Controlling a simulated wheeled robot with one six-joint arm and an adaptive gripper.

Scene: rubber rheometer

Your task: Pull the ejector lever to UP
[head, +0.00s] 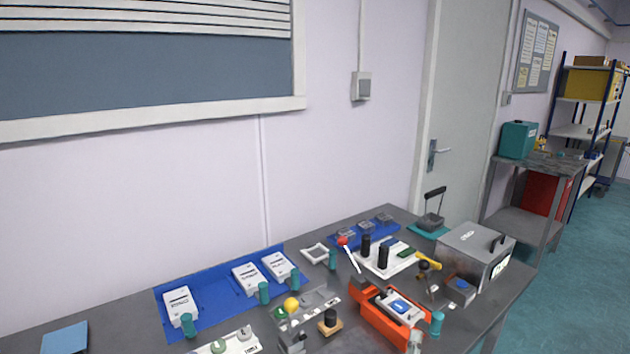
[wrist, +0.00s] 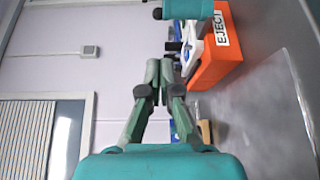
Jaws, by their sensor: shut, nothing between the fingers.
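An orange fixture (head: 372,314) stands near the front right of the table. In the wrist view its face (wrist: 218,62) bears an EJECT label (wrist: 222,28). A teal cylindrical handle (head: 437,322) stands close beside it; a teal cylinder with a dark end also shows at the top of the wrist view (wrist: 188,8). I cannot tell for sure whether this is the ejector lever, or its position. My gripper (wrist: 165,72) is shut and empty, apart from the orange fixture and the teal cylinder. My gripper does not show in the head view.
A white lever with a red knob (head: 343,241) rises behind the fixture. A grey metal box (head: 470,262) stands at right, and a white tray (head: 400,262) with black cylinders lies behind. A blue mat (head: 215,303) with white units is at left. The table is crowded around the fixture.

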